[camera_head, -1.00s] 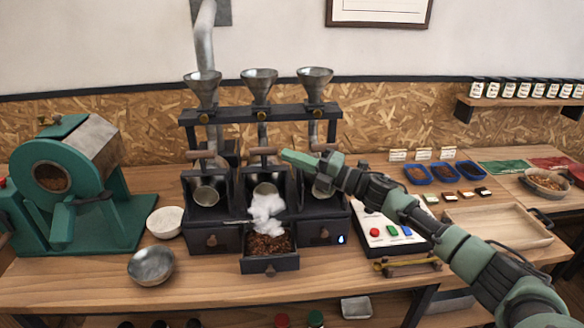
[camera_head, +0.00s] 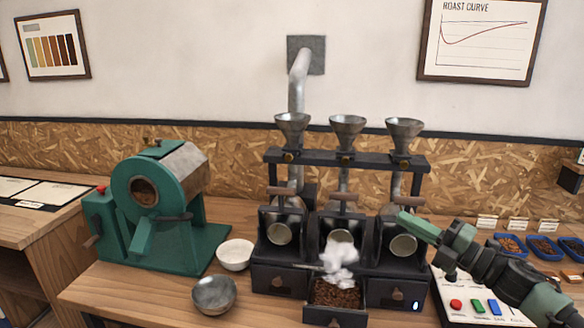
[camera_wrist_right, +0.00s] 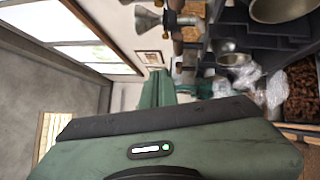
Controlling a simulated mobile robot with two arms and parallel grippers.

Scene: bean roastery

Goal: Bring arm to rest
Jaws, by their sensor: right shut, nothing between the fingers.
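My right arm comes in from the right in the head view. Its green gripper (camera_head: 416,226) is shut and empty, in front of the right-hand unit of the dark three-funnel machine (camera_head: 345,155). In the right wrist view the green gripper (camera_wrist_right: 158,88) points away from the camera, with the machine's parts at the right. Whether it touches the machine is hard to tell. My left gripper is in neither view.
An open drawer (camera_head: 336,316) of brown beans has white wisps above it. A green roaster (camera_head: 150,205), a white bowl (camera_head: 235,255) and a metal bowl (camera_head: 213,295) stand left. A button panel (camera_head: 480,306) and blue trays (camera_head: 545,248) are right.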

